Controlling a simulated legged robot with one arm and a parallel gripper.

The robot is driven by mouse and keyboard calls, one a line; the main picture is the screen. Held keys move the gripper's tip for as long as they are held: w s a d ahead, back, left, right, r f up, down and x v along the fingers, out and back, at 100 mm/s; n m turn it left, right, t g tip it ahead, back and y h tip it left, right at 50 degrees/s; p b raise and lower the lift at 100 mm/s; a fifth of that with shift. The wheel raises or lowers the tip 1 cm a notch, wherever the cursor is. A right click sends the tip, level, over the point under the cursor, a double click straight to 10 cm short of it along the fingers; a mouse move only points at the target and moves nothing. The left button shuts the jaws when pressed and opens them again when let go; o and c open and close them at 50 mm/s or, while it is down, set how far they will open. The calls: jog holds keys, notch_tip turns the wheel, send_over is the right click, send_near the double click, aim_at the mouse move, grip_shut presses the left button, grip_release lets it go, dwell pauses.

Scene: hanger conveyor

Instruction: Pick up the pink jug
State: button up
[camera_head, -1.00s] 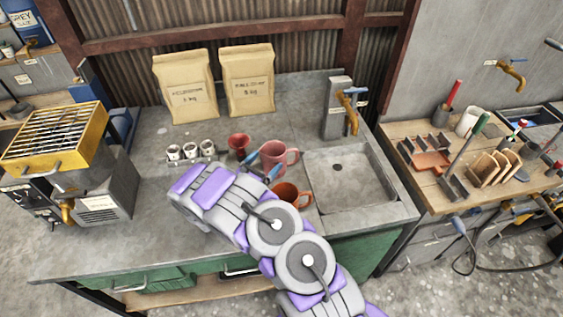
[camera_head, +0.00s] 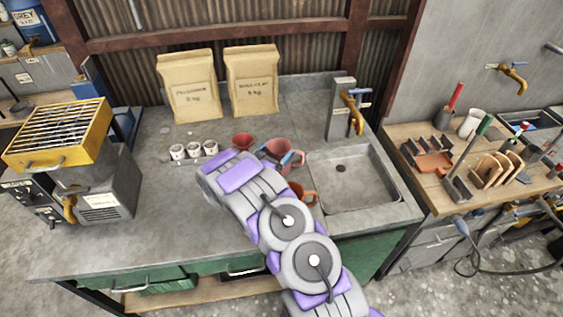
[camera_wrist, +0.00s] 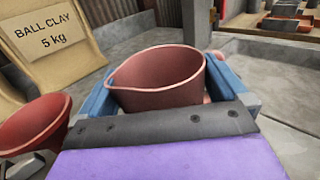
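The pink jug (camera_head: 274,147) stands on the grey counter left of the sink. In the wrist view the jug (camera_wrist: 158,75) sits between my gripper's two blue fingers, with its rim and spout facing up and its handle mostly hidden on the right. My gripper (camera_wrist: 163,82) is open around the jug, one finger on each side; a small gap shows at the right finger. In the head view my gripper (camera_head: 276,158) is partly hidden behind my purple and grey wrist, which also covers the jug's lower part.
An orange mug (camera_head: 303,194) is in front. Small white cups (camera_head: 194,149) stand left. The sink (camera_head: 345,180) is right; clay bags (camera_head: 252,80) stand behind.

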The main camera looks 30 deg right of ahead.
jog(key=shift+c, duration=0.7)
jog(key=shift+d, duration=0.1)
jog(key=shift+c, duration=0.7)
jog(key=shift+s+d+f, duration=0.1)
jog(key=shift+d, duration=0.6)
jog(key=c, duration=0.4)
jog(key=shift+a, duration=0.1)
jog(key=c, duration=0.3)
jog(key=shift+a, duration=0.4)
jog(key=shift+c, duration=0.2)
jog(key=shift+r, duration=0.45)
jog(key=s+a+r+p, duration=0.1)
jog(key=s+a+r, duration=0.1)
jog(key=a, duration=0.5)
jog(key=s+a+r+p, duration=0.1)
jog(key=s+a+r, duration=0.1)
jog(key=s+a, duration=0.2)
jog(key=a, duration=0.3)
jog(key=shift+s+p, duration=0.15)
jog(key=shift+p, duration=0.2)
